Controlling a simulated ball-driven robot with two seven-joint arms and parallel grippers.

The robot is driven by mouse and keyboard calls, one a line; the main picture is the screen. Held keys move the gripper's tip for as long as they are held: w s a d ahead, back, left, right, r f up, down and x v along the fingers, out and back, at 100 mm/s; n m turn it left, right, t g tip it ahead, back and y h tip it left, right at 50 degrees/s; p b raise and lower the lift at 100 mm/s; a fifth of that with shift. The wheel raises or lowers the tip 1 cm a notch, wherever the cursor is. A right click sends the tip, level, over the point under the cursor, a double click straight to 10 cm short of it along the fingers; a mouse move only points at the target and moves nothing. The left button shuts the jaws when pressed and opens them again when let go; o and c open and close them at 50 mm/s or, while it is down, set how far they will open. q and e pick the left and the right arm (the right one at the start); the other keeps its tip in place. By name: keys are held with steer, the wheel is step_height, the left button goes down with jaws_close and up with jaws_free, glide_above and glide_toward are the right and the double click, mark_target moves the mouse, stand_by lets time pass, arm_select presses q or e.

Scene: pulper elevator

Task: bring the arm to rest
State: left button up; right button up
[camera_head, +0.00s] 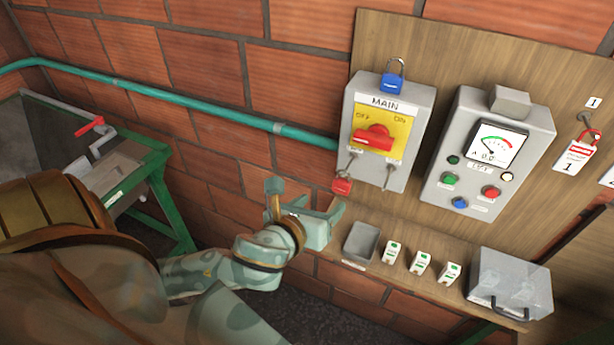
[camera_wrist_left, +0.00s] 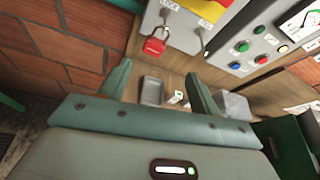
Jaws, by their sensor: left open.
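My left arm comes in from the left in the head view. Its gripper (camera_head: 305,200) is open and empty, in front of the brick wall, just below and left of the MAIN switch box (camera_head: 357,164). In the left wrist view the two fingers of the gripper (camera_wrist_left: 160,88) stand apart with nothing between them. Beyond them show a red padlock (camera_wrist_left: 156,44) and a small grey tray (camera_wrist_left: 152,91). My right gripper is not in view.
The MAIN box has a red handle (camera_head: 375,137) and a blue padlock (camera_head: 392,83). A meter box (camera_head: 470,140) hangs right of it. A green-framed table (camera_head: 150,160) stands left.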

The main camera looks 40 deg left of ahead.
arm_select(q)
steer(key=s+a+f+n+g+b, duration=0.3)
steer(key=f+n, duration=0.4)
steer(key=f, duration=0.8)
steer(key=s+a+f+n+g+b, duration=0.2)
steer(key=s+f+n+b, duration=0.3)
steer(key=f, duration=1.1)
steer(key=s+a+f+n+g+b, duration=0.1)
steer(key=s+a+f+n+g, duration=0.15)
steer(key=f+n, duration=0.9)
steer(key=s+d+f+n+g+h+b, duration=0.1)
steer(key=s+f+b, duration=0.3)
steer(key=s+f, duration=0.45)
steer(key=s+f+n+g+b, duration=0.25)
steer(key=s+f, duration=0.35)
steer(key=f, duration=0.6)
steer(key=s+d+f+n+g+b, duration=0.1)
steer(key=s+d+f+b, duration=0.6)
steer(key=s+f, duration=0.1)
steer(key=shift+s+d+f+g+h, duration=0.3)
steer(key=shift+d+f+h, duration=0.1)
steer(key=shift+f, duration=0.4)
